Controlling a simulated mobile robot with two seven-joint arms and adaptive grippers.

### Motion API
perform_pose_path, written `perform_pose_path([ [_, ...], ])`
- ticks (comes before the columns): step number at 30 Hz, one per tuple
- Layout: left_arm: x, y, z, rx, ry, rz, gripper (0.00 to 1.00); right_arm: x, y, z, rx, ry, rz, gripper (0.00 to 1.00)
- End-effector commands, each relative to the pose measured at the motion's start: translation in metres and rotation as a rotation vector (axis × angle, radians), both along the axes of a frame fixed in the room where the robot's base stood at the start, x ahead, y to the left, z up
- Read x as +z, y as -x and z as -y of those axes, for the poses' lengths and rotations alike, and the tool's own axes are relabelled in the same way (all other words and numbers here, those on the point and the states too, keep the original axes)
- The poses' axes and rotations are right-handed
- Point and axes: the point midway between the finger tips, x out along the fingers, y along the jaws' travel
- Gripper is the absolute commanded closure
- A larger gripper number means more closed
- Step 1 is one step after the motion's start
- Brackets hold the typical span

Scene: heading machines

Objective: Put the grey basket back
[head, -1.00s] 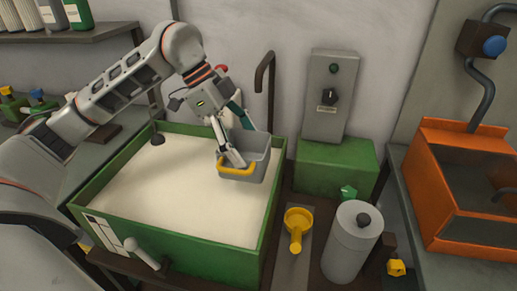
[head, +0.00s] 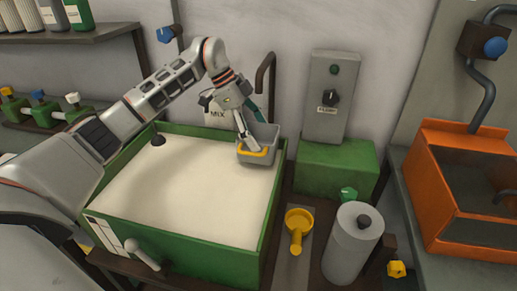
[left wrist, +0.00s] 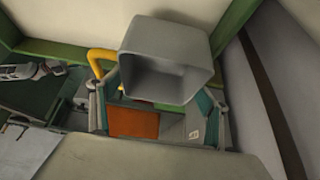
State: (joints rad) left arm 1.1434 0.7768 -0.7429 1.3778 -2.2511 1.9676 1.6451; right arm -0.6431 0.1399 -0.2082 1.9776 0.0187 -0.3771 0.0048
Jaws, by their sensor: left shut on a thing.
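The grey basket (head: 271,150) has a yellow handle (head: 253,153) on its near side. It is at the back right corner of the green-walled tank (head: 262,225), above or on the pale contents; contact is unclear. My left gripper (head: 250,138) is shut on the basket at the handle side, its fingers reaching down from above. In the left wrist view the basket (left wrist: 165,65) is just beyond the gripper fingers (left wrist: 152,115), with its opening facing the camera. My right gripper is not in view.
A dark bent pipe (head: 267,80) rises behind the basket. A grey control box (head: 328,95) on a green block (head: 335,165) stands to the right. An orange-framed tank (head: 425,190) is at far right.

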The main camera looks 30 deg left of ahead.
Motion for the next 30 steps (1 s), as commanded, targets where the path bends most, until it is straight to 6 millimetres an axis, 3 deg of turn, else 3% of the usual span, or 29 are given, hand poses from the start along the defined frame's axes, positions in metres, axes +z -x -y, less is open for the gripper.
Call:
perform_pose_path([
  [3,-0.018,0.0,0.001,-0.001,0.001,-0.001,0.49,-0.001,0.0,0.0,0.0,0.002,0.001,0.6],
  [10,-0.032,0.0,0.001,-0.001,0.001,-0.001,0.49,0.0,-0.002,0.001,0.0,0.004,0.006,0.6],
  [16,-0.057,-0.002,0.0,0.0,0.002,0.001,0.49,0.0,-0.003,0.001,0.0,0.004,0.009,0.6],
  [28,-0.062,-0.004,-0.001,0.0,0.001,0.0,0.49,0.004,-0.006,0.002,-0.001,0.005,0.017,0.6],
  [29,-0.062,-0.004,-0.001,0.0,0.0,0.0,0.17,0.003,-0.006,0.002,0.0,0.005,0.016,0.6],
  [30,-0.062,-0.004,-0.001,0.0,0.0,0.0,0.17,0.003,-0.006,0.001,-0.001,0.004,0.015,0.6],
])
